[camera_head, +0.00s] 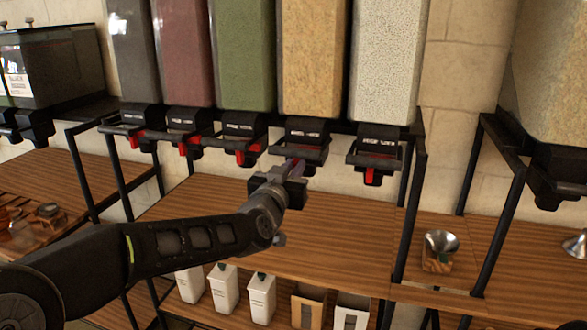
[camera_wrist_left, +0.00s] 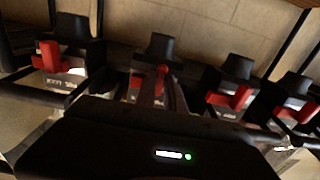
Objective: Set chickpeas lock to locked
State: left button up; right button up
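A row of hoppers stands on a black rack in the head view. Their labels are too small to read, so I cannot tell by name which holds chickpeas. The hopper with tan, grainy contents (camera_head: 314,60) has a black dispenser (camera_head: 303,138) below it. My left gripper (camera_head: 296,168) is just under and in front of this dispenser, hiding most of its red lever. In the left wrist view, the fingers (camera_wrist_left: 166,92) reach up to a red lever (camera_wrist_left: 162,72) on a black dispenser. They look close together; whether they grip the lever is unclear. My right gripper is out of view.
Neighbouring dispensers carry red levers, one below the pale hopper (camera_head: 371,177) and one below the green hopper (camera_head: 243,155). Black rack posts (camera_head: 404,230) frame the wooden counter (camera_head: 335,235). A metal funnel on a wooden block (camera_head: 438,255) stands right; white containers (camera_head: 225,290) sit below.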

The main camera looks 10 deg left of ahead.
pick_arm(q)
grip_shut()
dwell(0.5)
dwell(0.4)
jog(key=d, duration=0.2)
jog(key=shift+s+d+p, duration=0.1)
jog(key=shift+d+p, duration=0.2)
jog(key=shift+p, duration=0.1)
jog(key=o, duration=0.5)
grip_release()
jog(key=shift+d, duration=0.1)
